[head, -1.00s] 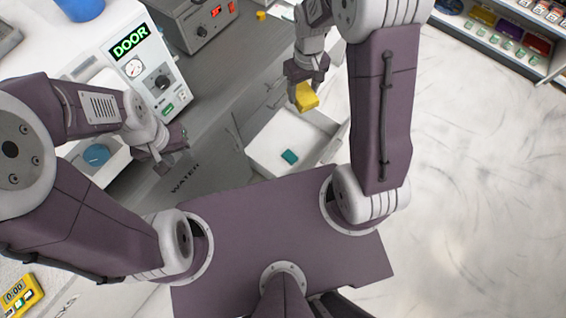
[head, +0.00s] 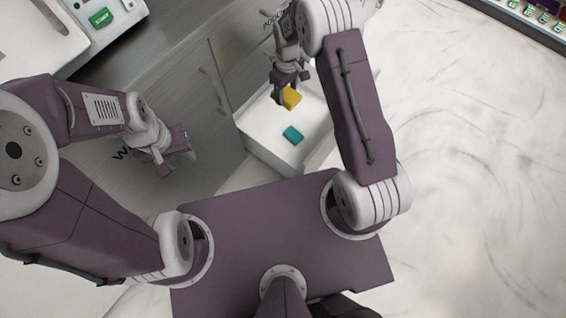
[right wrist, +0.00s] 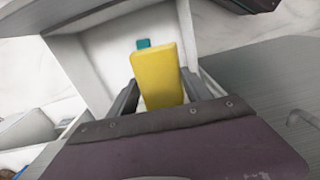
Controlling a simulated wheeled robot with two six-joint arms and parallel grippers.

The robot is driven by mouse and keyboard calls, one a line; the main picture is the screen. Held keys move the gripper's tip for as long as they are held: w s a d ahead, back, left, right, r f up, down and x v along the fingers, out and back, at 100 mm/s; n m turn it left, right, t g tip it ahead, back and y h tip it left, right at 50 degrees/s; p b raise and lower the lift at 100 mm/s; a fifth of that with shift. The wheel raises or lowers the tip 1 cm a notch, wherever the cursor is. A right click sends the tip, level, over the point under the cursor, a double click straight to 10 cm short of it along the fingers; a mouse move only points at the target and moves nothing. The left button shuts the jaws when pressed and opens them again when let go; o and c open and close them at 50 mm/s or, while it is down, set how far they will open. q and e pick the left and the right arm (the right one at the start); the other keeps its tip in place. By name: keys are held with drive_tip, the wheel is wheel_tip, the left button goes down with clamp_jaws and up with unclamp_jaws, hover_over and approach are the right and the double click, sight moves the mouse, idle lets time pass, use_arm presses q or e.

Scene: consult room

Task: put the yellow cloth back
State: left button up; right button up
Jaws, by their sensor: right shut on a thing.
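The yellow cloth (head: 289,97) is a small folded block held between the fingers of my right gripper (head: 287,84), over an open white drawer (head: 262,127). In the right wrist view the yellow cloth (right wrist: 157,77) fills the space between the two dark fingers, with the white drawer (right wrist: 88,58) behind it. A teal folded item (head: 293,134) lies on the drawer's floor; its edge also shows in the right wrist view (right wrist: 143,43). My left gripper (head: 172,158) is empty near the grey cabinet front; its jaw opening is unclear.
Grey cabinet fronts (head: 190,100) with handles stand left of the drawer. A white device with a green button (head: 101,18) is at the top left. Pale marbled floor (head: 460,170) is clear on the right. A shelf of small items (head: 535,20) is at the top right.

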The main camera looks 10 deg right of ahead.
drive_tip(key=b, duration=2.1)
approach(283, 155)
drive_tip(key=shift+n, duration=0.3)
wheel_tip(283, 155, down, 6)
drive_tip(key=b, duration=0.7)
drive_tip(key=shift+d+f, duration=0.1)
drive_tip(key=shift+f, duration=0.15)
drive_tip(key=shift+r, duration=0.25)
drive_tip(key=shift+f, duration=0.2)
drive_tip(key=o, duration=1.2)
drive_tip(key=shift+r, duration=0.1)
wheel_tip(283, 155, up, 12)
drive_tip(key=p, duration=0.8)
drive_tip(key=shift+w+r+p, duration=0.1)
drive_tip(key=shift+p, duration=0.2)
